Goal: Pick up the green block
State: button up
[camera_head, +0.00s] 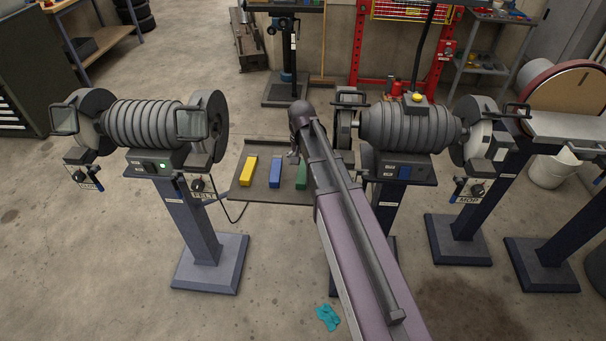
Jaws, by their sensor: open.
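The green block (301,176) lies on a small grey tray-like table (247,193) between two bench grinders. My arm passes just right of it and may hide part of it. A blue block (275,172) and a yellow block (248,170) lie to its left in a row. My gripper (293,155) shows only as a small part beside my arm, near the far ends of the blue and green blocks. It is open, and no block is seen in it. Most of it is hidden behind my arm, and its height above the table is unclear.
One grinder (145,125) stands on a pedestal to the left, close to the table. Another grinder (410,128) stands to the right, close to my arm. A drill press (290,60) is behind. A teal cloth (328,318) lies on the floor in front.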

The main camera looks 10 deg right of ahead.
aim_at(303, 172)
jog(key=shift+f, duration=0.1)
jog(key=shift+d+f+b, duration=0.15)
jog(key=shift+f+b, duration=2.35)
jog(key=shift+b, duration=0.15)
jog(key=shift+c, duration=0.2)
grip_shut()
